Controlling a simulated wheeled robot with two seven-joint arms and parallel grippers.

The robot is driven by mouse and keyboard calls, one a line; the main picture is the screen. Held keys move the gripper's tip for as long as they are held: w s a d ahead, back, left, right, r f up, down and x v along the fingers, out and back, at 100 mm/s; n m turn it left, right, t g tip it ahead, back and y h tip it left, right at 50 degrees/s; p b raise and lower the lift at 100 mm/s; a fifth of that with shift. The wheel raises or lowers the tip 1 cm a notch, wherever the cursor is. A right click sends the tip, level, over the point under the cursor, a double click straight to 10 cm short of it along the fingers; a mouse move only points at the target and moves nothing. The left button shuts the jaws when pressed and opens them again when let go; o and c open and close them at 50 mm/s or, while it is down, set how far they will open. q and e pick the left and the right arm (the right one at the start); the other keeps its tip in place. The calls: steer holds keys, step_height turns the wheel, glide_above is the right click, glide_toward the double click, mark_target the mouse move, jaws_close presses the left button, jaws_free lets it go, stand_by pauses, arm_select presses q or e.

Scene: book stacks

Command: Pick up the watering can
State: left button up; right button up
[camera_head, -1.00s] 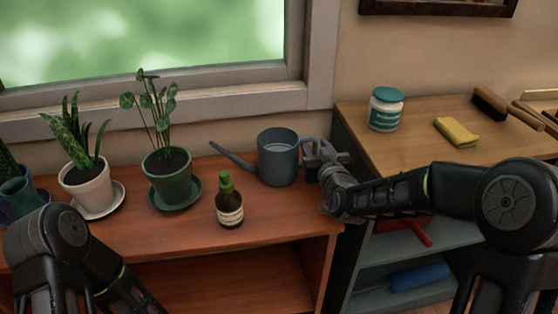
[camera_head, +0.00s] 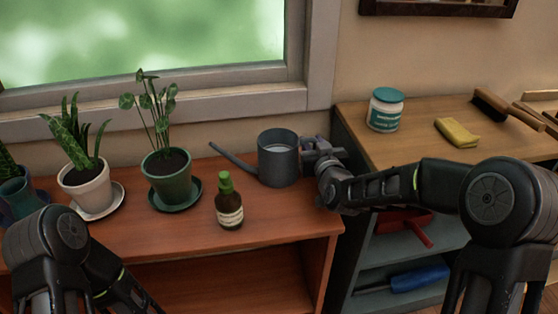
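The grey watering can (camera_head: 279,164) stands upright on the reddish wooden shelf unit (camera_head: 285,215), near its right end. Its long spout points left, toward the green potted plant. My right gripper (camera_head: 312,150) is at the right side of the can, where the handle would be. The gripper and wrist hide the handle, and the fingers are too small and dark to tell whether they are open or shut. My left arm (camera_head: 60,245) is at the lower left, with its gripper out of the picture.
A brown bottle with a green cap (camera_head: 229,205) stands in front of the can. Potted plants (camera_head: 170,178) (camera_head: 88,188) stand on saucers to the left. On the higher bench at right are a white jar (camera_head: 386,112), a yellow cloth (camera_head: 457,132) and a brush (camera_head: 492,101).

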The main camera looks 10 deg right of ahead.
jaws_close()
stand_by(1.0)
steer(key=shift+r, duration=0.1)
